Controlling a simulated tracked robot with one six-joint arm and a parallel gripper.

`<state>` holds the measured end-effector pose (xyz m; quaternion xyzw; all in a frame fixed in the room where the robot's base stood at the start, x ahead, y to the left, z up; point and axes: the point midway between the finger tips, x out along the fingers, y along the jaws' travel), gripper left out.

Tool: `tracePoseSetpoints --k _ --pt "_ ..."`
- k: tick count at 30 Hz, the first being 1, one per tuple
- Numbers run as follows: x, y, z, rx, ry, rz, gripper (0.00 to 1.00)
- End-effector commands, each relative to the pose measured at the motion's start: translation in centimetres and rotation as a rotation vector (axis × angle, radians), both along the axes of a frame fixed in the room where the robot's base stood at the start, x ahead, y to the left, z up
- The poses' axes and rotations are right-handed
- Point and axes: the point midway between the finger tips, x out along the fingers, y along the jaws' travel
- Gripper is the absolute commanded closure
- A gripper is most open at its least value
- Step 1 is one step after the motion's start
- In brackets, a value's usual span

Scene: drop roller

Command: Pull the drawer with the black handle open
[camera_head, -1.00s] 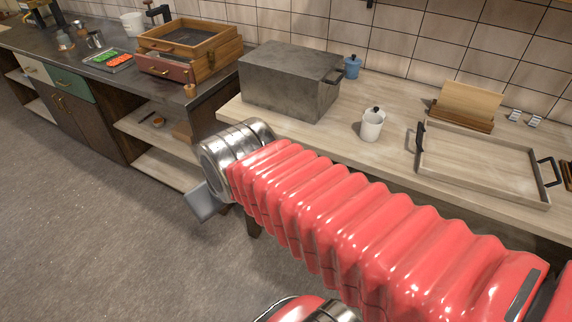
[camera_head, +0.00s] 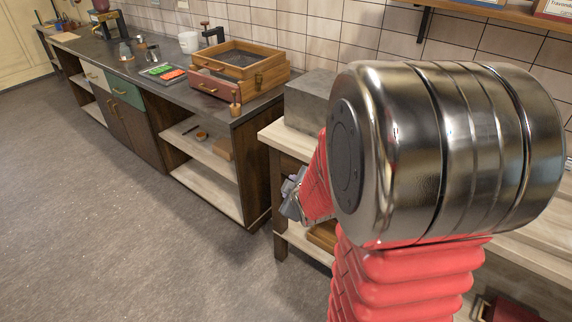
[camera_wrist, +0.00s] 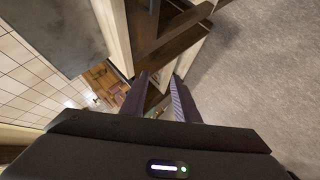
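I cannot make out a drawer with a clearly black handle. The long dark cabinet at the left has a cream drawer (camera_head: 96,77) and a green drawer (camera_head: 127,93), both with brass-coloured handles. Both look shut. My gripper (camera_head: 295,196) is small and partly hidden at the left of my arm, in front of the pale-topped table. In the wrist view my gripper (camera_wrist: 160,79) has its two fingers apart with nothing between them. Dark wooden furniture parts (camera_wrist: 176,42) lie beyond the fingertips.
The pale table (camera_head: 268,132) carries a grey box (camera_head: 308,102), mostly behind my arm. The dark counter holds a wooden box (camera_head: 240,60), a tray with red and green items (camera_head: 163,73) and a white pot (camera_head: 188,42). Grey floor (camera_head: 130,220) is free at the left.

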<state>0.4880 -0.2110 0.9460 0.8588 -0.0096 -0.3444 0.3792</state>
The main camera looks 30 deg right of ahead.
Motion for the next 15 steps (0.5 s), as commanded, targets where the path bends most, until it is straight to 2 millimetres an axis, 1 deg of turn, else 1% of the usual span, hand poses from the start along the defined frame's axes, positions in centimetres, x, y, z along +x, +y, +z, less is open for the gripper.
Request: tracePoseSetpoints --k 1,6,11,15 --pt "-0.1 -0.9 -1.1 -0.022 -0.002 0.009 0.72" --pt "0.0 -3.3 -3.6 -0.120 -0.038 0.060 0.72" --pt "-0.5 -5.3 -5.9 -0.207 -0.073 0.098 0.72" --pt "-1.3 -6.7 -7.7 -0.285 -0.109 0.123 0.72"
